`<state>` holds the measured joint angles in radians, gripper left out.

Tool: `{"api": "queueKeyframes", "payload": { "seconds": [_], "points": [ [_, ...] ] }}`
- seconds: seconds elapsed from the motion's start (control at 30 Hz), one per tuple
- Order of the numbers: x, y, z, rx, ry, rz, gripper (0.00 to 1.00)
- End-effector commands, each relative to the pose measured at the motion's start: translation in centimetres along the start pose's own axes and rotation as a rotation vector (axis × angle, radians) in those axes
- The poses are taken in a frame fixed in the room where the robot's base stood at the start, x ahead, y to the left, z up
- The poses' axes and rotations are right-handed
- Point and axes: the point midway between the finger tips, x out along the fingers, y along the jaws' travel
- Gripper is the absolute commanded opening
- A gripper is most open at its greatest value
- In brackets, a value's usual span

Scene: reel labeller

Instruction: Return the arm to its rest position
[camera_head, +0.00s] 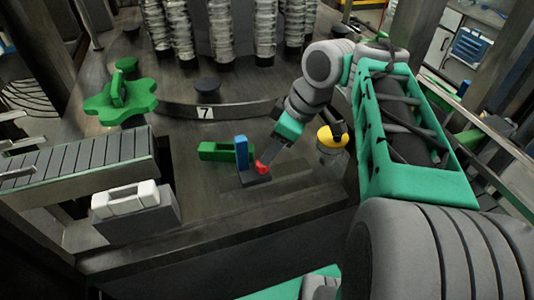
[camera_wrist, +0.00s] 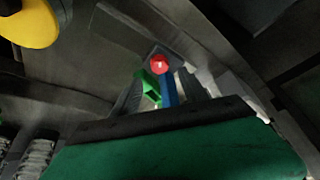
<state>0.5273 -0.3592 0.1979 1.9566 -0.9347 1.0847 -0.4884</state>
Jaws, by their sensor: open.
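My arm reaches from the right side of the head view down toward the machine deck. My gripper (camera_head: 268,153) is open just above and behind a small dark block with a red knob (camera_head: 262,167). A blue upright piece (camera_head: 242,153) and a green block (camera_head: 214,151) stand just left of it. In the wrist view my gripper (camera_wrist: 160,88) has its fingers apart, with the red knob (camera_wrist: 159,64), green block (camera_wrist: 149,86) and blue piece (camera_wrist: 169,92) showing between or beyond them. I cannot tell whether the fingers touch anything.
A green star-shaped handwheel (camera_head: 120,100), a ribbed conveyor (camera_head: 78,160) and a white block (camera_head: 125,200) lie left. Wrapped reel columns (camera_head: 222,32) stand behind.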

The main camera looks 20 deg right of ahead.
Motion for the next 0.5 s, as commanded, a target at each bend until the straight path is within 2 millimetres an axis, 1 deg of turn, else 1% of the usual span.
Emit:
{"api": "queueKeyframes", "payload": {
  "seconds": [0.03, 0.1, 0.5],
  "points": [
    [-0.86, 0.1, -0.04, 0.001, 0.001, 0.002, 0.52],
    [-1.29, 0.03, 0.0, 0.001, 0.0, 0.0, 0.52],
    [-1.37, -0.02, 0.02, 0.005, 0.0, -0.001, 0.52]
  ]
}}
